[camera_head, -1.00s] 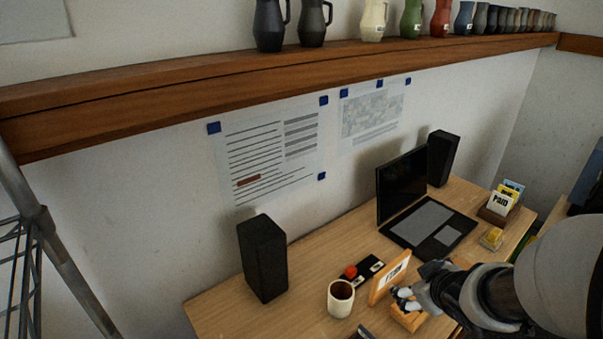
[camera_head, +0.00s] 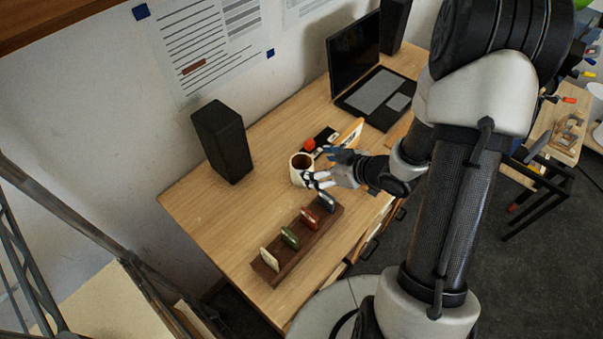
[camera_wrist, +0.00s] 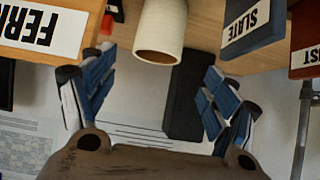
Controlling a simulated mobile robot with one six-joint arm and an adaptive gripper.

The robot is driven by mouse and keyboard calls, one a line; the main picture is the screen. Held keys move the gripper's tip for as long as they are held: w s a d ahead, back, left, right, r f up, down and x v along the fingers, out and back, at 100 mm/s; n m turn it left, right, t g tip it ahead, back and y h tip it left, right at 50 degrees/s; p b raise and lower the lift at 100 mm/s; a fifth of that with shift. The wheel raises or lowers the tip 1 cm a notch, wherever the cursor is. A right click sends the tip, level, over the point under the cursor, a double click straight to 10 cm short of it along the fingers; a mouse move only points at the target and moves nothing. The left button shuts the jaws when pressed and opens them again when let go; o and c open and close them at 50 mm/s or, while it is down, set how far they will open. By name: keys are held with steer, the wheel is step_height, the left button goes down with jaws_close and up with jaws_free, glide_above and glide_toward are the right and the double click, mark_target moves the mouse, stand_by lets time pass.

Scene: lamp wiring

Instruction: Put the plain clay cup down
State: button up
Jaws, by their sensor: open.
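The plain clay cup (camera_head: 301,168) is cream with a dark inside and stands upright on the desk (camera_head: 215,215). My gripper (camera_head: 322,171) is beside its right side in the head view, with one finger overlapping the cup's near edge. In the wrist view the cup (camera_wrist: 160,35) appears upside down, between and beyond the spread fingers of my gripper (camera_wrist: 154,75). The gripper is open, with a visible gap on both sides of the cup. Whether any finger touches it I cannot tell.
A wooden rack (camera_head: 300,245) with several coloured tags stands in front of the cup. A wooden label sign (camera_head: 349,134) and a black strip with a red knob (camera_head: 309,144) are close behind. A black speaker (camera_head: 222,141) stands left, a laptop (camera_head: 372,85) behind.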

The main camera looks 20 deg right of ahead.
mark_target(295, 163)
steer(key=x, duration=0.5)
steer(key=b+x, duration=0.1)
steer(key=x, duration=0.2)
steer(key=shift+w+d+f, duration=0.15)
steer(key=shift+d+f, duration=0.05)
steer(key=shift+f, duration=0.15)
steer(key=shift+c, duration=0.3)
steer(key=c, duration=1.4)
steer(key=shift+r, duration=0.15)
